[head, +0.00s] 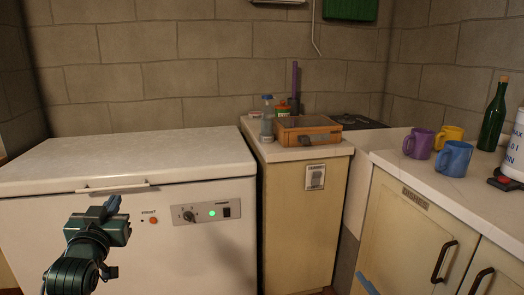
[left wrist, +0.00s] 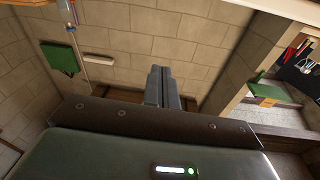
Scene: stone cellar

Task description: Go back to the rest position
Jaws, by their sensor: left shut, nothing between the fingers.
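My left gripper (head: 104,208) is in front of the white chest freezer (head: 130,160) in the head view, below the freezer's handle. It points up and is shut with nothing in it. In the left wrist view its two fingers (left wrist: 161,85) lie together, against a background of stone wall. It touches none of the objects on the counters. My right gripper is in neither view.
A narrow cabinet (head: 300,215) right of the freezer bears an orange-rimmed box (head: 308,138), a clear bottle (head: 267,118) and small containers. The right counter (head: 455,187) holds purple (head: 418,144), yellow (head: 450,135) and blue mugs (head: 454,160) and a green bottle (head: 493,120).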

